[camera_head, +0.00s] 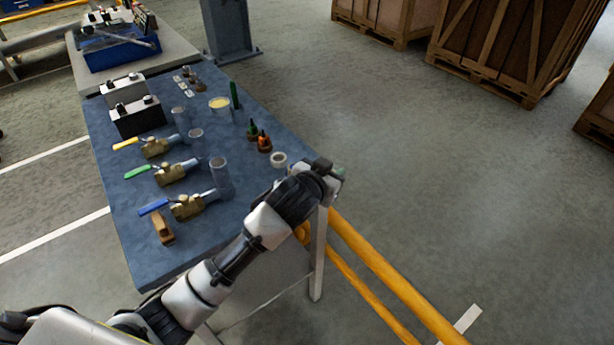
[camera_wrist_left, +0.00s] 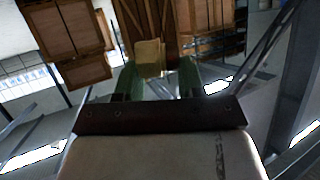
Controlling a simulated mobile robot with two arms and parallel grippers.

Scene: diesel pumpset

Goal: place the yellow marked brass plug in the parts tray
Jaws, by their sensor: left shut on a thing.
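My left gripper (camera_head: 338,176) is beyond the right edge of the blue-topped bench, above floor level. In the left wrist view its two green fingers (camera_wrist_left: 157,80) are shut on a small yellowish-tan block (camera_wrist_left: 149,54), which appears to be the brass plug. In the head view the wrist hides the held piece, and I see no clear yellow mark. A blue open box (camera_head: 122,54) with parts in it stands on a pale table at the upper left. I cannot tell whether it is the parts tray. My right gripper is not in view.
Yellow rails (camera_head: 385,274) run below right. Wooden crates (camera_head: 505,50) stand far back. The right floor is clear.

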